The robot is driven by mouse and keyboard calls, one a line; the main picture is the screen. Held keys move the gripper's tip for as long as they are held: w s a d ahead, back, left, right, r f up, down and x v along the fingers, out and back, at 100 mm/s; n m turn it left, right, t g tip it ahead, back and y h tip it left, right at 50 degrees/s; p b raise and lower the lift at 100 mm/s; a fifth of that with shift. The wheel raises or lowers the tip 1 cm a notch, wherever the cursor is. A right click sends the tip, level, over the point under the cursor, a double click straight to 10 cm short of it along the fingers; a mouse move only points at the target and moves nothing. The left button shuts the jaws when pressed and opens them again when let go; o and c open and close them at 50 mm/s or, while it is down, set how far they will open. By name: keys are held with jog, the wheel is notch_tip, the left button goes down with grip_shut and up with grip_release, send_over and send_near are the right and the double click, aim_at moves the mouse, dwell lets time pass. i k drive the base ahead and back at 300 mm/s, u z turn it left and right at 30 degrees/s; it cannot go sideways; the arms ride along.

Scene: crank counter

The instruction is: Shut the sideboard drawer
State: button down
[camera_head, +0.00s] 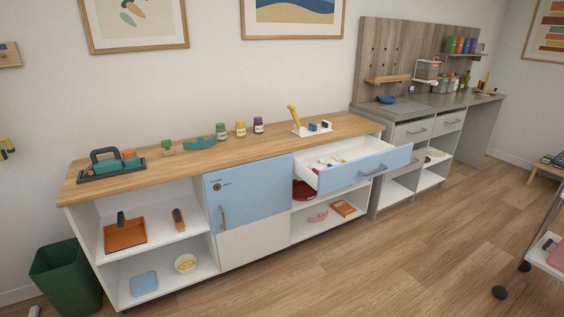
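The sideboard (254,148) stands against the wall with a wooden top and white body. Its drawer (362,174) has a light blue front and is pulled well out at the right end, under the top. A blue door (248,194) left of the drawer is closed. My gripper is not in view.
Open floor (400,260) lies in front of the sideboard. A wheeled cart (546,250) stands at the right edge. A green bin (66,277) stands at the left end. A grey counter (420,105) adjoins on the right. Jars and tools stand on the wooden top.

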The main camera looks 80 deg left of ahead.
aim_at(368, 157)
jog(key=u, duration=2.6)
jog(key=i, duration=2.5)
jog(key=z, duration=0.8)
jog(key=i, duration=0.85)
jog(key=z, duration=0.55)
